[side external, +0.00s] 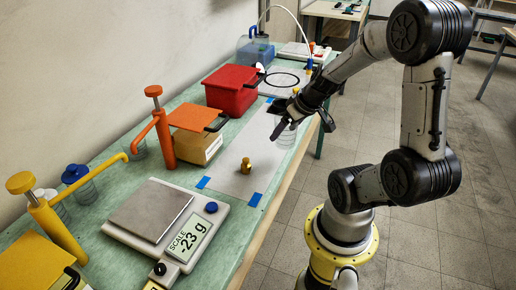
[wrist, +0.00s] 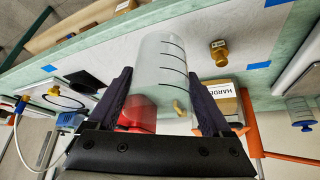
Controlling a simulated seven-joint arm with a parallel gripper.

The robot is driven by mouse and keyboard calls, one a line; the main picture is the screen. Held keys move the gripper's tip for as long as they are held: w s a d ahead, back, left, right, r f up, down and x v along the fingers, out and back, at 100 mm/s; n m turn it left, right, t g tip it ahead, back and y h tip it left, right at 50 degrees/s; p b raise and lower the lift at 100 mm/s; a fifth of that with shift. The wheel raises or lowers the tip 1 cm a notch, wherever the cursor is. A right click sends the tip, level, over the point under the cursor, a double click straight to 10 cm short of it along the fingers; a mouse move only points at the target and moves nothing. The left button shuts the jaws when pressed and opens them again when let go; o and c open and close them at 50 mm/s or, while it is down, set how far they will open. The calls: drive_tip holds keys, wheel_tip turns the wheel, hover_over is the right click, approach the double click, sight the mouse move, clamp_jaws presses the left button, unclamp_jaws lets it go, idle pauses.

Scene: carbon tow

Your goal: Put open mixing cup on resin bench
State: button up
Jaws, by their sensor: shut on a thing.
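The open mixing cup is a clear cup with dark level lines, seen in the wrist view (wrist: 160,62) between my fingers. My gripper (wrist: 165,98) is shut on it. In the side view my gripper (side external: 281,127) reaches in from the right, and the cup (side external: 287,138) hangs below its dark fingers, over the right edge of the grey mat. I cannot tell whether its base touches the mat. The resin bench (side external: 112,173) is a long green-topped table along the wall. A grey mat (side external: 232,178) with blue tape corners lies on it.
A small brass weight (side external: 246,165) stands on the mat. A scale (side external: 150,210) reading -23 g is at the front. Orange pump (side external: 163,128), hardener box (side external: 197,146), red box (side external: 232,90) and yellow pump (side external: 50,222) line the wall side. Bare mat lies around the weight.

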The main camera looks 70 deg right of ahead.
drive_tip(key=w+d+r+m+g+h, duration=0.1)
drive_tip(key=d+r+m, duration=0.3)
drive_tip(key=d+r, duration=0.2)
drive_tip(key=w+d+f, duration=0.6)
drive_tip(key=d, duration=0.1)
drive_tip(key=w+d+f, duration=0.3)
drive_tip(key=shift+d+f, duration=0.3)
drive_tip(key=shift+f, duration=0.05)
drive_tip(key=shift+w+f, duration=0.1)
drive_tip(key=shift+f, duration=1.5)
drive_tip(key=shift+f, duration=0.2)
drive_tip(key=o, duration=1.1)
